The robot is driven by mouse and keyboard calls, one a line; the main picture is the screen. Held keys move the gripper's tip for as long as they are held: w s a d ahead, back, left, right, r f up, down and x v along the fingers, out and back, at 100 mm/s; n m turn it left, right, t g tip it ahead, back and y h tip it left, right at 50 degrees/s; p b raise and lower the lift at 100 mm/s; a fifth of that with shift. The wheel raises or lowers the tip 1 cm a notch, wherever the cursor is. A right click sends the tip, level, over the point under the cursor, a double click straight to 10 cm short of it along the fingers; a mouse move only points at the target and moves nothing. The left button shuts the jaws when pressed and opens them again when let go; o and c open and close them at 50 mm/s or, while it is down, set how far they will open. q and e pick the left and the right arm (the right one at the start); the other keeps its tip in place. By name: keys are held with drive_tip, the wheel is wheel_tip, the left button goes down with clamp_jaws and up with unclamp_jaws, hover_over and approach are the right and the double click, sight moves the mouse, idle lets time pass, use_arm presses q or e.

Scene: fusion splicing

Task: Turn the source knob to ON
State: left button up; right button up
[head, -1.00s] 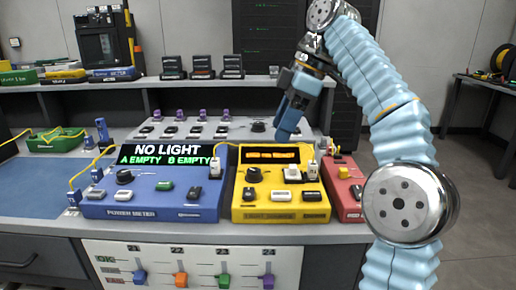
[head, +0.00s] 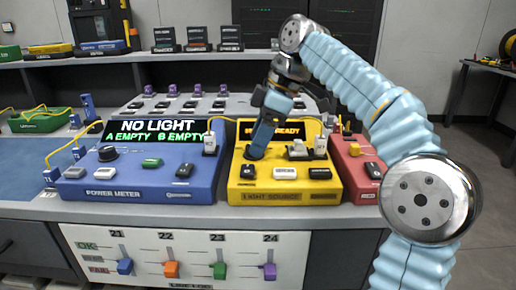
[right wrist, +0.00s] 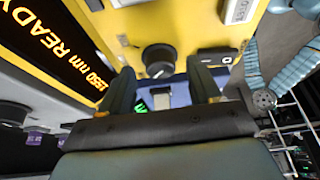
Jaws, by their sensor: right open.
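The yellow light source box (head: 242,196) sits on the bench, with "READY" lit orange on its display (head: 303,130). Its black round source knob (head: 250,154) is mostly hidden by my right gripper (head: 262,143) in the head view, whose fingers point down at it. In the right wrist view the knob (right wrist: 158,58) stands just beyond the two fingertips of the right gripper (right wrist: 163,85), centred between them. The fingers are apart and empty. That view reads "1550 nm READY" on the display (right wrist: 62,48). My left gripper is not in view.
The blue power meter (head: 135,189), reading "NO LIGHT", stands left of the source. A red box (head: 358,176) stands close on its right. White connectors with yellow fibre (head: 320,146) rise behind the source's buttons. Coloured sliders (head: 171,269) line the front panel below.

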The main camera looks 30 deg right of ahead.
drive_tip(key=shift+w+a+f, duration=0.1)
drive_tip(key=shift+a+f, duration=0.05)
drive_tip(key=shift+f, duration=0.25)
drive_tip(key=shift+c, duration=0.3)
drive_tip(key=c, duration=1)
